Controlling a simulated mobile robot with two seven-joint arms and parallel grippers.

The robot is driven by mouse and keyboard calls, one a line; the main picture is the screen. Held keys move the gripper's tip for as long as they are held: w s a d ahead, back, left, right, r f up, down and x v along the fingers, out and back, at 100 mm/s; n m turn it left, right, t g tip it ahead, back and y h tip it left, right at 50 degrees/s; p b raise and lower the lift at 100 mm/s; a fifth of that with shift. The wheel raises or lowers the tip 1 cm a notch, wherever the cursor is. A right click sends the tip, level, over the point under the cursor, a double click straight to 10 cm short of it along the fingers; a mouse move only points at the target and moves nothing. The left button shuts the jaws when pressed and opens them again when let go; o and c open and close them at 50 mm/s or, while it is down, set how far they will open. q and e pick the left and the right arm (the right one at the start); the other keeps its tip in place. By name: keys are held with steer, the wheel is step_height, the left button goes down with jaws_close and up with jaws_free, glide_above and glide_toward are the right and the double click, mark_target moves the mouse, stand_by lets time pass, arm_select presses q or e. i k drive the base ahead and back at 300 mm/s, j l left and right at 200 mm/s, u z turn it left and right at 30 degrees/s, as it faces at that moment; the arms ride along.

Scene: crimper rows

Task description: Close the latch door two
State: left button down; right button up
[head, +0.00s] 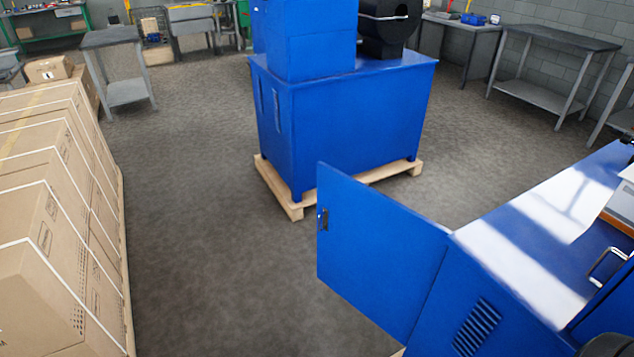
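A blue latch door (372,258) stands swung open in the middle of the head view. It is hinged along its right edge to a blue machine cabinet (470,305) at the lower right. A small dark latch handle (323,222) sits near the door's free left edge. Whether this is door two cannot be told from any marking. Neither of my grippers shows in the head view. A dark rounded shape at the bottom right corner is cut off and unclear.
Another blue machine (345,120) stands on a wooden pallet (290,206) behind the door. Strapped cardboard boxes (50,210) line the left side. Grey work tables (550,55) stand at the back. The floor (215,270) between the boxes and the door is clear.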

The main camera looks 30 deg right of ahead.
mark_target(384, 256)
steer(key=i+z, duration=0.7)
steer(key=i+j+z, duration=0.2)
steer(key=z, duration=0.2)
steer(key=i+z, duration=0.3)
steer(key=i+j+z, duration=0.1)
steer(key=z, duration=0.15)
steer(key=j, duration=0.1)
